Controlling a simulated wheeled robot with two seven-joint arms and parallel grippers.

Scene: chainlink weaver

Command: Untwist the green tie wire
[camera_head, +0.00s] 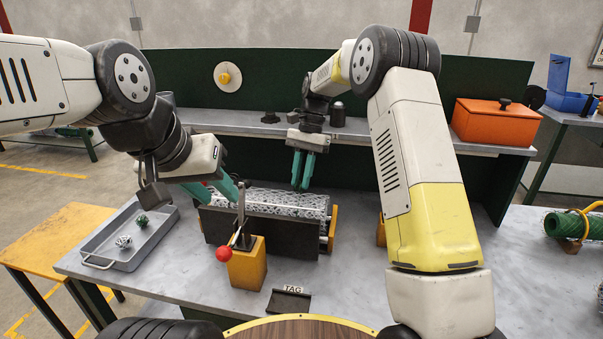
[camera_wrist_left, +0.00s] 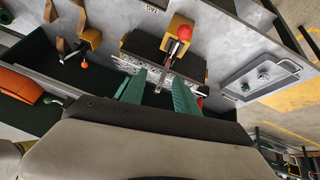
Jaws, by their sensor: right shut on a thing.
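A silver wire mesh (camera_head: 270,197) lies in a dark holder (camera_head: 258,231) on the bench. My right gripper (camera_head: 302,186) points down at the mesh's far edge, its teal fingers close together. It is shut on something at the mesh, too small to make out. My left gripper (camera_head: 228,194) is at the mesh's left end, beside an upright grey lever (camera_head: 241,210). Its fingers are apart and empty in the left wrist view (camera_wrist_left: 158,88). A small green bundle (camera_head: 142,221) lies in the grey tray (camera_head: 133,258). I cannot make out a green tie wire at the mesh.
A yellow block (camera_head: 247,264) with a red knob (camera_head: 223,254) stands in front of the mesh. A TAG plate (camera_head: 289,301) lies nearer. A green mesh roll (camera_head: 568,225) is at far right. An orange box (camera_head: 496,121) sits on the rear shelf.

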